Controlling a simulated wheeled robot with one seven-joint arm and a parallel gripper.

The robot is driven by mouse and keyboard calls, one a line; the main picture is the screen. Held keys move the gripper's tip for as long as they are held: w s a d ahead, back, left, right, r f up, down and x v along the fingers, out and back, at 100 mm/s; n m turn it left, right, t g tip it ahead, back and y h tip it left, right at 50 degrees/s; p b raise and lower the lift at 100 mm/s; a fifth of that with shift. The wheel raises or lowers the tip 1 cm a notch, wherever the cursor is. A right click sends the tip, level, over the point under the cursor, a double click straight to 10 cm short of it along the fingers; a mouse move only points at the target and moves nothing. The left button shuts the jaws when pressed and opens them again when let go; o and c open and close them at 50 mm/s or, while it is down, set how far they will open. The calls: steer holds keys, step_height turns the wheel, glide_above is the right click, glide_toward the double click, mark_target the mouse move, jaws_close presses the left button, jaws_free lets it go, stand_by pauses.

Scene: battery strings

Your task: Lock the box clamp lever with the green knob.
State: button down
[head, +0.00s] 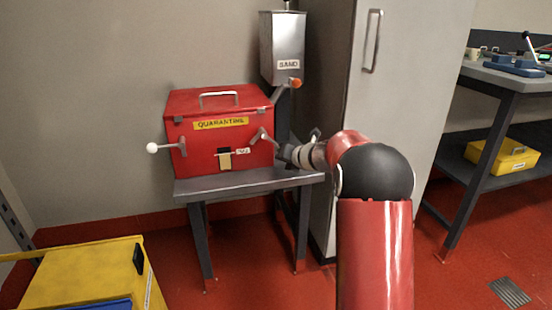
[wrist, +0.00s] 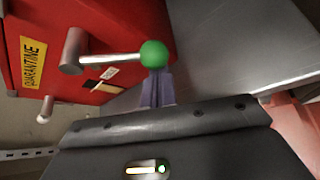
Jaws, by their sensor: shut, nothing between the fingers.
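A red box (head: 220,130) labelled QUARANTINE sits on a small grey table, with its lid down. In the wrist view, the clamp lever (wrist: 105,60) sticks out from a grey pivot on the box and ends in a green knob (wrist: 153,54). My gripper (wrist: 158,75) is shut and empty, its fingertips right at the knob; I cannot tell whether they touch it. In the head view, my gripper (head: 284,152) is at the box's right front, by the right clamp (head: 263,136); the green knob cannot be made out there. A white-knobbed lever (head: 153,148) sticks out at the left.
The grey table (head: 250,184) has little bare top around the box. A metal SAND hopper (head: 283,50) with an orange knob (head: 295,82) stands behind it. A tall grey cabinet (head: 375,90) is close on the right. A yellow bin (head: 90,275) stands at front left.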

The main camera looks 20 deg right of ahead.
steer(key=d+r+n+h+p, duration=0.3)
steer(key=r+n+h+p, duration=0.1)
steer(key=r, duration=0.1)
steer(key=shift+d+r+h, duration=0.25)
steer(key=shift+r+h, duration=0.05)
steer(key=shift+r, duration=0.2)
stand_by(0.3)
stand_by(0.4)
